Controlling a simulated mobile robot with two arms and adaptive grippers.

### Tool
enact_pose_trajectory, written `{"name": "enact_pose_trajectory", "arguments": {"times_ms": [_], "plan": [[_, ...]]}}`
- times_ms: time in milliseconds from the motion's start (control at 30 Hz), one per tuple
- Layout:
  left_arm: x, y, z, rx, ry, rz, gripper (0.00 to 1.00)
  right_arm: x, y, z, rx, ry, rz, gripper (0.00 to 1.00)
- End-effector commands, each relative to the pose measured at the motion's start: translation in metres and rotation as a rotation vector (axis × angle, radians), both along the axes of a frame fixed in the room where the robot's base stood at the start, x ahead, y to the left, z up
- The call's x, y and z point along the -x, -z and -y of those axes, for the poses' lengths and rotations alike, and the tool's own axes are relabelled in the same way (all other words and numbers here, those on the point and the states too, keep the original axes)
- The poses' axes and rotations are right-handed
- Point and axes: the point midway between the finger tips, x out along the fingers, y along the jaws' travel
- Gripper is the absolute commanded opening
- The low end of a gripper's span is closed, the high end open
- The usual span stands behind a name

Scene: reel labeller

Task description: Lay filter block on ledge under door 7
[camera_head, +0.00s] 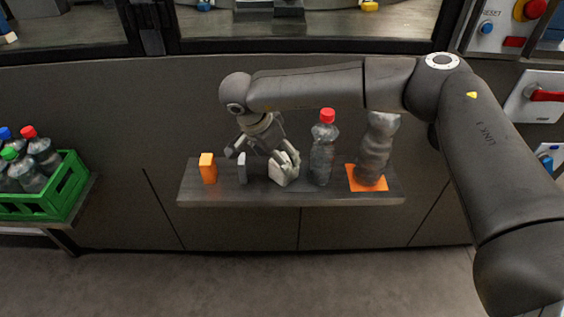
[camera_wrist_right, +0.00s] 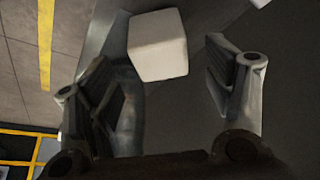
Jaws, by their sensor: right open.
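A white block (camera_head: 284,174), which looks like the filter block, sits on the dark ledge (camera_head: 290,199) under the machine's windows. My right gripper (camera_head: 258,155) is above the ledge with its fingers spread, next to the white block and partly overlapping it in the head view. In the right wrist view the white block (camera_wrist_right: 158,45) shows beyond the open fingers (camera_wrist_right: 165,85), nearer the left one, with nothing gripped. Whether a finger touches it, I cannot tell. I see no door number. My left gripper is out of view.
A green crate (camera_head: 45,205) of bottles is at left.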

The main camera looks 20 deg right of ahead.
Motion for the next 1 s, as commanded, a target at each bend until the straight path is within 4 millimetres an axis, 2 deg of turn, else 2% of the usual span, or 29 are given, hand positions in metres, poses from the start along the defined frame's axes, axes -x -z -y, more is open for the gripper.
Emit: {"name": "enact_pose_trajectory", "arguments": {"times_ms": [33, 200, 400, 867, 933, 1000], "plan": [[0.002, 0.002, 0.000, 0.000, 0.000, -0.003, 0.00, 0.002, -0.012, -0.004, -0.001, -0.002, 0.002, 0.74], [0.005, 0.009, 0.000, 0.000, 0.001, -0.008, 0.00, 0.007, -0.037, -0.014, -0.001, -0.002, 0.001, 0.74], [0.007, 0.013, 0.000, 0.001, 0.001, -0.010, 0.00, 0.010, -0.049, -0.018, 0.001, -0.001, -0.001, 0.74], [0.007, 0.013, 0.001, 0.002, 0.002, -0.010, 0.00, 0.011, -0.050, -0.019, -0.002, -0.001, -0.002, 0.74], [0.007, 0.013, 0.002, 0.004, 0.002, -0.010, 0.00, 0.013, -0.045, -0.025, -0.021, -0.006, -0.010, 0.74], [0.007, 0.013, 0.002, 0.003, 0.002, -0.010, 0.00, 0.021, -0.034, -0.040, -0.072, -0.019, -0.031, 0.74]]}}
